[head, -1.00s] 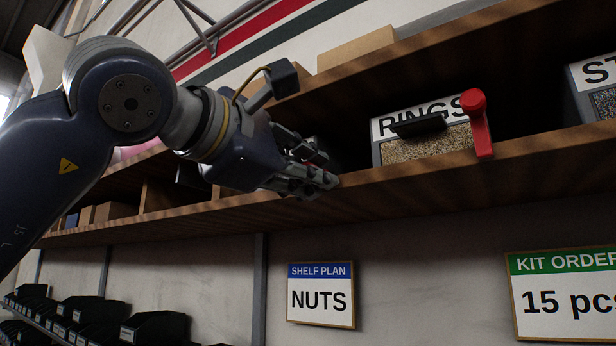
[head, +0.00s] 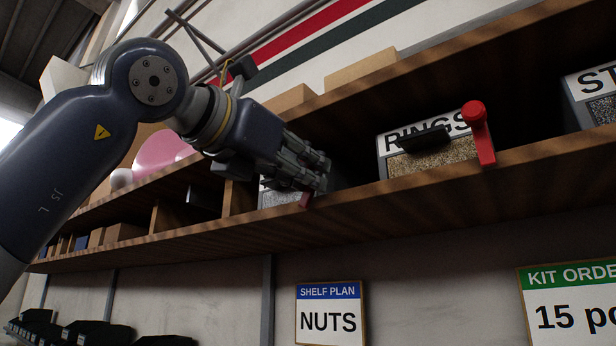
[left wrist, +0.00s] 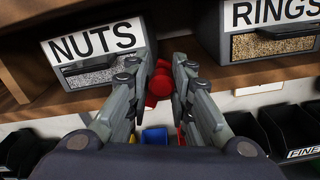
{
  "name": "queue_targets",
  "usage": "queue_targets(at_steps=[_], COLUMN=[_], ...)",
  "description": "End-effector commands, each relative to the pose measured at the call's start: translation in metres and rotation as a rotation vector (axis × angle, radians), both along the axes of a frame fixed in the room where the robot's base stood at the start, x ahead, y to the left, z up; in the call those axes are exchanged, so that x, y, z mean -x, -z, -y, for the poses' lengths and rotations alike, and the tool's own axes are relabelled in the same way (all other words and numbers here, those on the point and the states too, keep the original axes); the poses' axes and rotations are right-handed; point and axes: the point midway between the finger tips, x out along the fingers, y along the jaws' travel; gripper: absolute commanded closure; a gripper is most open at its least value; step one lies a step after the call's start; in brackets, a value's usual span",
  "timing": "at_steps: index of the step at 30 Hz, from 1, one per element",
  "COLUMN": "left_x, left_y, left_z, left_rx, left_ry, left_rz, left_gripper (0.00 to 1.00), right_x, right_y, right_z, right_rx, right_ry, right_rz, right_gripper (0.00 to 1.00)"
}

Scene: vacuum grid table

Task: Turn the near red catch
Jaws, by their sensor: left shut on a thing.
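A red catch (left wrist: 160,84) sits at the shelf edge by the right side of the NUTS bin (left wrist: 92,72). My left gripper (left wrist: 159,75) is shut on its round red knob, with one finger on each side. In the head view the fingers of my left gripper (head: 322,178) hide most of this catch; a small red end (head: 305,200) shows below them. The NUTS bin (head: 278,198) is mostly behind the gripper there. Another red catch (head: 482,140) stands upright in front of the RINGS bin (head: 440,158). My right gripper is not in view.
The wooden shelf (head: 400,195) has a board above it and a divider (head: 238,198) left of the NUTS bin. Signs (head: 330,312) hang on the wall below. Black bins (left wrist: 290,128) stand lower down. The space in front of the shelf is open.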

Motion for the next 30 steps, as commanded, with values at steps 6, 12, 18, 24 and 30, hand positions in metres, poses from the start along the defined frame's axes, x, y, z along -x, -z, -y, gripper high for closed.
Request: queue_targets(at_steps=[6, 12, 18, 24, 30], left_x=[-0.005, -0.008, -0.010, -0.012, -0.012], left_y=[0.005, 0.003, 0.001, 0.000, -0.001], left_z=[-0.001, -0.006, -0.009, -0.012, -0.013], left_rx=[0.151, 0.274, 0.360, 0.410, 0.427], left_ry=[0.006, 0.006, 0.006, 0.007, 0.007], left_rz=[-0.133, -0.221, -0.283, -0.317, -0.328], left_gripper=[1.00, 1.00, 1.00, 1.00, 1.00], right_x=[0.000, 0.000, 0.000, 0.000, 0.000], right_y=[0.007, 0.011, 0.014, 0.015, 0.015], right_z=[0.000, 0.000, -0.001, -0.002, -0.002], right_rx=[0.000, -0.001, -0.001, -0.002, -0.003], right_ry=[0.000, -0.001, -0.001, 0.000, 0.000], right_rz=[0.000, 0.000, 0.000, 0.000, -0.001], right_gripper=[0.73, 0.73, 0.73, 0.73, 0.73])
